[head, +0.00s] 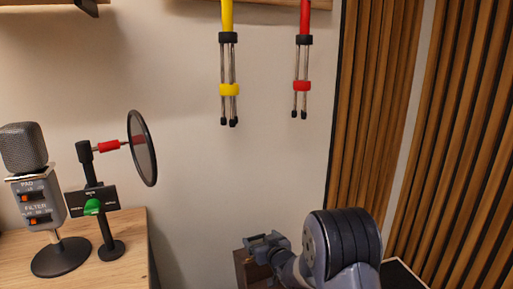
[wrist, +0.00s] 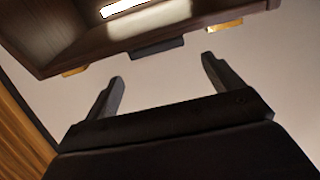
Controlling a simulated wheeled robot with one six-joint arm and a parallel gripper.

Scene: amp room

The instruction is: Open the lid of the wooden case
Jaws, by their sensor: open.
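The wooden case (head: 243,271) is a dark brown box low in the head view, mostly hidden behind my gripper and arm. In the wrist view, what looks like the case (wrist: 75,50) fills the top as dark, glossy wood. A dark grey tab (wrist: 158,48) sticks out from the middle of its edge, with a brass-coloured piece (wrist: 225,25) on either side. My gripper (head: 266,241) is at the case in the head view. In the wrist view its two fingers (wrist: 163,72) are apart and empty, pointing toward the tab, with a gap showing between.
A wooden desk (head: 135,225) at left holds a microphone (head: 40,190) and a stand with a round filter (head: 143,148). Yellow (head: 229,88) and red (head: 302,86) pronged items hang on the wall above. Slatted wood panels (head: 372,100) stand at right.

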